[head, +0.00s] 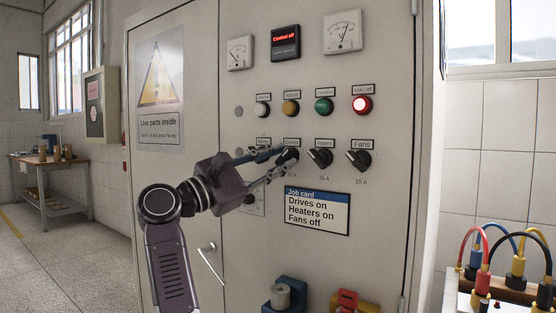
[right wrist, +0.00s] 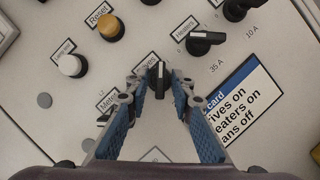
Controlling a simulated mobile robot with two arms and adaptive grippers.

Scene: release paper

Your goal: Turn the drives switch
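The drives switch (head: 287,155) is a black rotary knob on the grey cabinet door, partly hidden by my fingers in the head view. In the right wrist view the drives switch (right wrist: 158,80) stands between the fingertips, its pale pointer line towards the top. My right gripper (head: 281,157) is open, with one finger on each side of the knob; in the right wrist view the gripper (right wrist: 157,88) shows gaps beside the knob. The job card (head: 317,210) reads Drives on, Heaters on, Fans off. My left gripper is not in view.
The heaters switch (head: 320,157) and fans switch (head: 359,158) sit to the right, both turned. Above are white, amber, green and lit red buttons (head: 362,104). A display (head: 285,42) glows red between two meters. Coloured cables (head: 484,260) stand at the lower right.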

